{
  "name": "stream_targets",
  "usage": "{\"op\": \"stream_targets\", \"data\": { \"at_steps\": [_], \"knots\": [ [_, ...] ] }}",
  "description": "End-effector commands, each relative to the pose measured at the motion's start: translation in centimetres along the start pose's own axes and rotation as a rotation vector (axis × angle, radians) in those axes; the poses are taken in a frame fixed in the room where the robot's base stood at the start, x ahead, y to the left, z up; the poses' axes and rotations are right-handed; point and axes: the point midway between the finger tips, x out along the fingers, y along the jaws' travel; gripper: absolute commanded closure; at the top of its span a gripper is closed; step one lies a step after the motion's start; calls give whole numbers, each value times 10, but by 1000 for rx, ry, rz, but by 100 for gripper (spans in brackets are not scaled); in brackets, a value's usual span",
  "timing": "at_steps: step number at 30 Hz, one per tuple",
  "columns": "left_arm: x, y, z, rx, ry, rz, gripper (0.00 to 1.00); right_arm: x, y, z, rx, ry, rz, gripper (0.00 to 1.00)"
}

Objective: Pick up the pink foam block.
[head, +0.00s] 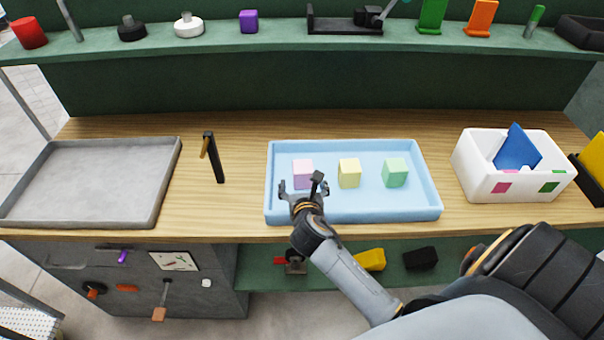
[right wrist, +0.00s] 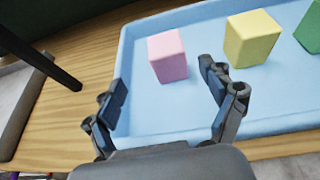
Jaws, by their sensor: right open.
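The pink foam block (head: 303,172) stands at the left in a light blue tray (head: 420,210). In the right wrist view the pink block (right wrist: 167,56) sits ahead of the fingers, apart from them. My right gripper (head: 299,188) is open and empty, over the tray's front left part, just in front of the pink block. In the right wrist view its two fingers (right wrist: 165,95) are spread wide with bare tray floor between them. A yellow block (head: 349,173) and a green block (head: 395,172) stand in a row to the right of the pink one. My left gripper is not in view.
A black stand with a yellowish part (head: 215,160) is left of the blue tray. A grey tray (head: 165,185) lies farther left. A white bin (head: 520,187) with a blue item stands at right. A green shelf (head: 330,50) with several objects runs behind.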

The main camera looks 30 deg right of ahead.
Motion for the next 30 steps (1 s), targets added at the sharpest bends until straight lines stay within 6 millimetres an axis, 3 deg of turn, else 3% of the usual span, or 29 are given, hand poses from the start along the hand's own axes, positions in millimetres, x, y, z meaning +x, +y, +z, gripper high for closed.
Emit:
{"op": "stream_targets", "data": {
  "at_steps": [3,9,17,25,30],
  "knots": [
    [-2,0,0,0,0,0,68,24,0,1,2,1,-3,17],
    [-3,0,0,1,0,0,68,53,-1,0,3,1,-2,17],
    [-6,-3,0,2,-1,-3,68,68,-2,1,4,2,-1,17],
    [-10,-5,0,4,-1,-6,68,102,-8,1,5,2,-2,17],
    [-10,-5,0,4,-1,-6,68,112,-8,0,5,2,-1,17]
  ]
}}
